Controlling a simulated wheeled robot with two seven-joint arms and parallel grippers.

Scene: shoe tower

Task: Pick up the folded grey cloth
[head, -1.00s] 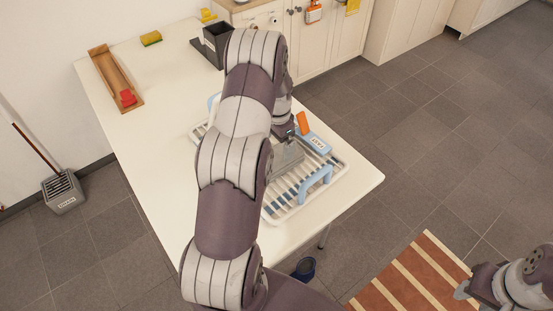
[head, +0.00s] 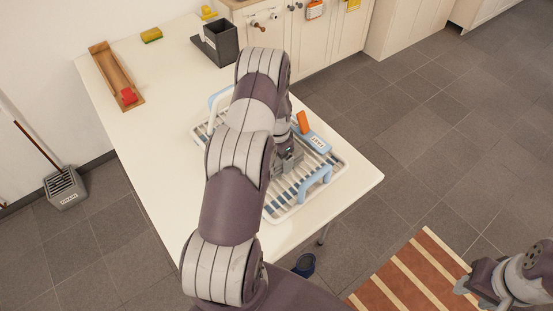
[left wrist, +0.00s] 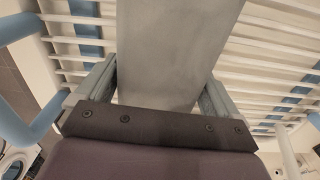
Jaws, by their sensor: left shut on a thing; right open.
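The folded grey cloth (left wrist: 172,50) fills the middle of the left wrist view, as a flat grey slab between the two fingers. My left gripper (left wrist: 158,85) is shut on it. In the head view my left gripper (head: 289,163) is low over the white and blue dish rack (head: 272,214), and my arm hides much of this area. Whether the cloth still touches the rack I cannot tell. My right gripper (head: 474,287) is open and empty at the lower right, over the floor, far from the cloth.
The rack stands on a white table (head: 160,130). A blue-handled item (head: 314,140) with an orange part lies at its right. A wooden tray (head: 112,75) with a red piece, a sponge (head: 151,35) and a dark holder (head: 220,42) are farther back. The left table side is clear.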

